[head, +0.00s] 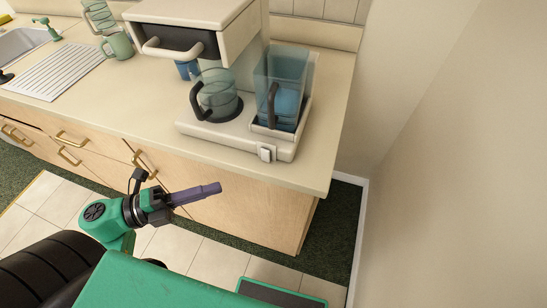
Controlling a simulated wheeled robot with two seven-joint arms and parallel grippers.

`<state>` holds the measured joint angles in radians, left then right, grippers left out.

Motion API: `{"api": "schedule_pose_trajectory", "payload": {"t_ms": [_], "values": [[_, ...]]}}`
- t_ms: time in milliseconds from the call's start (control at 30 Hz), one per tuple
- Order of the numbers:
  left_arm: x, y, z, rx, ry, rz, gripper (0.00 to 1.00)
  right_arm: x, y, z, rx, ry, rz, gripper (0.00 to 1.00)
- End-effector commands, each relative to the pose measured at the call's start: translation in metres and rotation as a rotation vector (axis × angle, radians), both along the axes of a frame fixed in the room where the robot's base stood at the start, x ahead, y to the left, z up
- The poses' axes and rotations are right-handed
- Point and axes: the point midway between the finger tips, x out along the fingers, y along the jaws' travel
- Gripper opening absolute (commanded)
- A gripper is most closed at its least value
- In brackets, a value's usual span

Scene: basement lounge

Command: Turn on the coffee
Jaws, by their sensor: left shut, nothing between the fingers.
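A white coffee machine (225,127) stands on the counter near its right end. A glass carafe (218,95) with a dark handle sits on its round plate at the left. A clear blue-tinted water tank (285,80) with a dark handle stands at its right. A small light switch (265,153) is on the front edge of the base. My left gripper (219,188) is shut and empty, in front of the counter and below its top. It is apart from the machine, to the lower left of the switch. My right gripper is not in view.
The counter (120,110) is clear left of the machine. A green mug (118,46), a drying rack (57,72) and a sink (22,42) lie farther left. Drawers with brass handles (72,138) are below. A wall (440,150) stands at the right.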

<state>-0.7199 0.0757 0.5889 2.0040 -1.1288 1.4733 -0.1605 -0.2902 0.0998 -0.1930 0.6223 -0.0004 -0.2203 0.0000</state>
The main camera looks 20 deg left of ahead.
Motion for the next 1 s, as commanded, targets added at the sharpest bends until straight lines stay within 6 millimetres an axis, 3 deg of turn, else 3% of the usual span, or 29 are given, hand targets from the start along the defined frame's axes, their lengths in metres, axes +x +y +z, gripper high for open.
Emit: {"api": "schedule_pose_trajectory", "payload": {"t_ms": [200,367,767,1000], "values": [[0.001,-0.001,0.001,-0.005,0.002,0.003,0.00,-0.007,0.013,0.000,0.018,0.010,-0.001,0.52],[0.011,-0.015,0.003,-0.009,0.000,0.004,0.00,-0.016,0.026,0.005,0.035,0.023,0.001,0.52],[0.061,-0.085,0.003,-0.010,-0.001,0.005,0.00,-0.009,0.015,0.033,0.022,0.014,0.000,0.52],[0.094,-0.089,-0.001,-0.008,0.001,0.005,0.00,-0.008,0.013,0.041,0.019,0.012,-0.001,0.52]]}}
